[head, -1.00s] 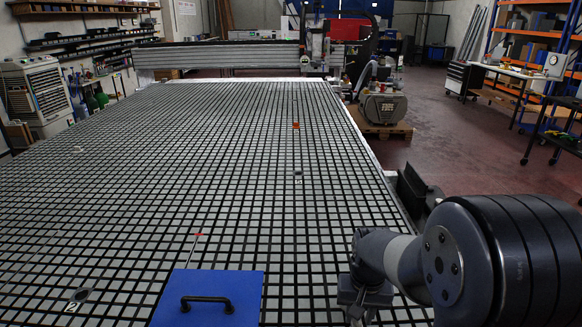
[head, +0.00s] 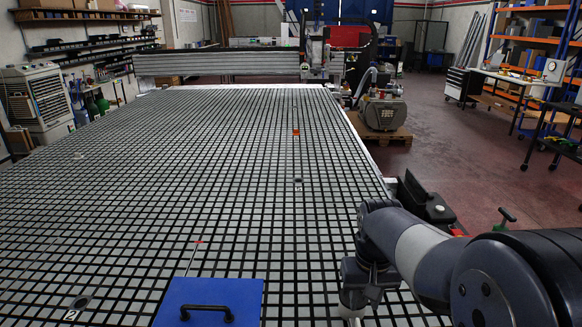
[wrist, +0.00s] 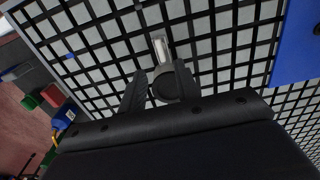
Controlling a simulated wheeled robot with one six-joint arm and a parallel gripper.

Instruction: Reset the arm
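My gripper (wrist: 160,85) is at the lower right of the head view, over the near right part of the grid table (head: 230,215). In the wrist view its two dark fingers stand apart. A round black knob (wrist: 166,88) with a bright metal cylinder (wrist: 161,48) shows between them. I cannot tell whether the fingers touch the knob or whether it is held. In the head view the fingertips are mostly cut off by the bottom edge, with a pale piece (head: 351,318) just below my wrist.
A blue panel with a black handle (head: 235,292) lies left of my gripper. A thin rod with a red tip (head: 194,258) is behind it. A small orange block (head: 296,132) stands farther back. A black box (head: 425,204) sits beside the table's right edge. Most of the grid is clear.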

